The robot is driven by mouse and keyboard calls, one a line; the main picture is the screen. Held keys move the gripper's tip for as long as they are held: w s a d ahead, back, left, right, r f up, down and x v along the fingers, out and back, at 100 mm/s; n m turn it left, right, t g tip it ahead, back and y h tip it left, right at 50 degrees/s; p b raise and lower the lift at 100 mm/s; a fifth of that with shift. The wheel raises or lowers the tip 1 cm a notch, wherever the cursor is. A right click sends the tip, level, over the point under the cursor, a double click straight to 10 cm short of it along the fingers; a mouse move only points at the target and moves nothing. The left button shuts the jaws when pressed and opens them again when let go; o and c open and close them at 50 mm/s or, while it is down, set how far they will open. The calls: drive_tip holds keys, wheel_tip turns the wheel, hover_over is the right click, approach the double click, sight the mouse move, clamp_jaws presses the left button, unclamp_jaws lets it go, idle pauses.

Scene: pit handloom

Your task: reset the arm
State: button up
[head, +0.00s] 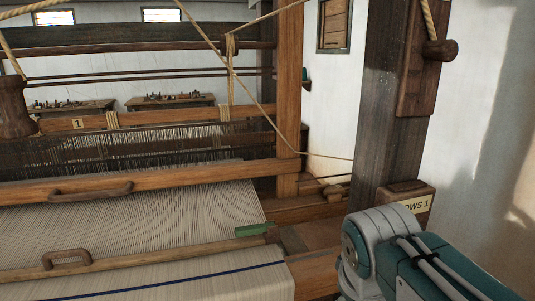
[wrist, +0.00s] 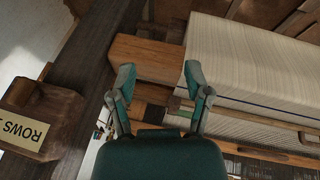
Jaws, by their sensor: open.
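My gripper (wrist: 157,85) shows in the wrist view with its two teal fingers spread apart and nothing between them. Beyond the fingers are a wooden beam end of the loom and the pale striped cloth (wrist: 250,60). In the head view my arm reaches in at the lower right, and the gripper itself is out of sight there. The loom cloth (head: 140,225) lies at the lower left of the head view, with a dark blue line across its near part.
A wooden box labelled "ROWS 1" (head: 407,192) is on the dark post (head: 385,110); it also shows in the wrist view (wrist: 40,110). A green piece (head: 252,229) lies at the cloth's right edge. Ropes hang across the loom frame. Tables stand at the back.

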drive_tip(key=s+d+f+m+t+y, duration=0.1)
drive_tip(key=s+f+m, duration=0.4)
drive_tip(key=s+f, duration=0.1)
drive_tip(key=shift+s+d, duration=0.4)
drive_tip(key=shift+s, duration=0.3)
drive_tip(key=shift+f, duration=0.1)
